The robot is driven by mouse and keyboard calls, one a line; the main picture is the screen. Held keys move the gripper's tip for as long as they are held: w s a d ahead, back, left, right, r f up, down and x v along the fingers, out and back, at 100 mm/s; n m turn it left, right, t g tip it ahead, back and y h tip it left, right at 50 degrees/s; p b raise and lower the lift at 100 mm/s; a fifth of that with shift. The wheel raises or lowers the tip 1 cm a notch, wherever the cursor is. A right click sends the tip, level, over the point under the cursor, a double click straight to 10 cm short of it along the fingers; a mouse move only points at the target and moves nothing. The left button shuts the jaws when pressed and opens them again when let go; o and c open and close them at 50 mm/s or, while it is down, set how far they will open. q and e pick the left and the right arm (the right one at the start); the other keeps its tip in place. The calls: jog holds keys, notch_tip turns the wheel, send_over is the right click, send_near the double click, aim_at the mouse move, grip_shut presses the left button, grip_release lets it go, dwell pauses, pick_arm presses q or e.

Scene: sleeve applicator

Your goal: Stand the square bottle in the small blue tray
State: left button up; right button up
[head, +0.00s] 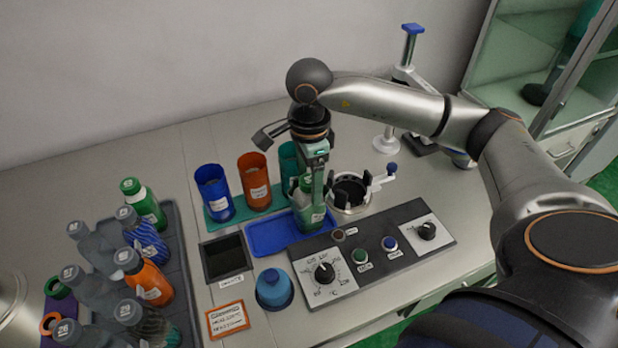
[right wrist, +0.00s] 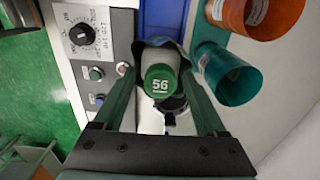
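My right gripper (head: 312,188) points down over the right end of the small blue tray (head: 268,238). Its fingers are closed around a bottle (head: 303,212) with a greenish body and a pale label. In the right wrist view the bottle's green cap (right wrist: 160,86), marked 56, sits between the two fingers. The bottle looks upright at the tray's right end; whether its base touches the tray floor I cannot tell. The gripper hides part of the bottle in the head view. My left gripper is not in view.
Blue (head: 214,192), orange (head: 254,181) and teal (head: 289,167) cups stand behind the tray. A control panel (head: 372,262) lies in front and right, a round clamp fixture (head: 350,192) at right. A dark rack (head: 180,262) with several bottles is at left, a blue dome (head: 273,289) in front.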

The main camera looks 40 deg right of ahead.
jog(key=shift+r, duration=0.25)
notch_tip(320, 180, up, 12)
jog(key=shift+p, duration=0.3)
jog(key=shift+f, duration=0.1)
dwell(0.6)
